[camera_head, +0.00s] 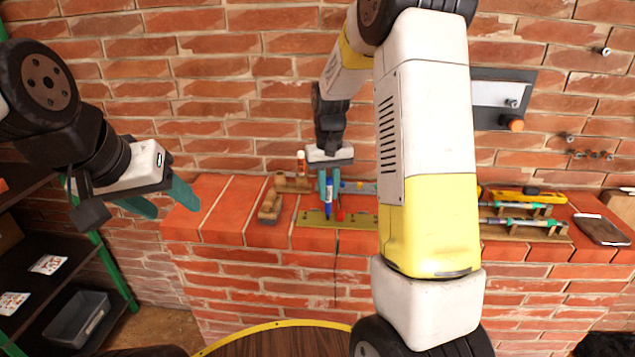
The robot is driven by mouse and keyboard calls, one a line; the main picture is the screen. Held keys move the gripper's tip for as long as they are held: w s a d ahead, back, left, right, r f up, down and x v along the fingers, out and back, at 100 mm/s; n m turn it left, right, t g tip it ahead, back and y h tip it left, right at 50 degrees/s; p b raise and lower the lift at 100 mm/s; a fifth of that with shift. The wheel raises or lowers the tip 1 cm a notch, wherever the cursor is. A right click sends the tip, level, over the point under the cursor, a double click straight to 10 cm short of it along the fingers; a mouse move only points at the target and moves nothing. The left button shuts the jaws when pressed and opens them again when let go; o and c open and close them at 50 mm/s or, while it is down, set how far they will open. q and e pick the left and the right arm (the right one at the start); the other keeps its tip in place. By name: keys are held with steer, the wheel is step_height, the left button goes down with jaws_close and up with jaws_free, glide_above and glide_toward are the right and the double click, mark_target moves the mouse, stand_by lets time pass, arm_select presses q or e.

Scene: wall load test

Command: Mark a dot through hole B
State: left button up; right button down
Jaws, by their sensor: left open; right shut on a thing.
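My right gripper (329,178) is shut on a blue marker (327,199), which points down. The marker is over or in front of an olive-yellow flat strip (310,219) lying on the brick ledge. I cannot tell whether the tip touches it. Hole B and any letters on the strip are too small to make out. A small red piece (341,215) is on or at the strip, right of the marker. My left gripper (165,198) is open and empty, left of the ledge. My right arm hides part of the ledge and possibly the strip's right end.
The brick ledge (225,220) stands against a brick wall. Green-handled tools on a rack (520,224), a yellow level (525,195) and a dark pouch (601,230) lie at right. A shelf with a grey bin (78,320) stands at left.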

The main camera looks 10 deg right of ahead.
mark_target(330, 178)
steer(key=shift+f, duration=0.5)
stand_by(0.8)
steer(key=shift+r, duration=3.05)
steer(key=shift+d, duration=0.15)
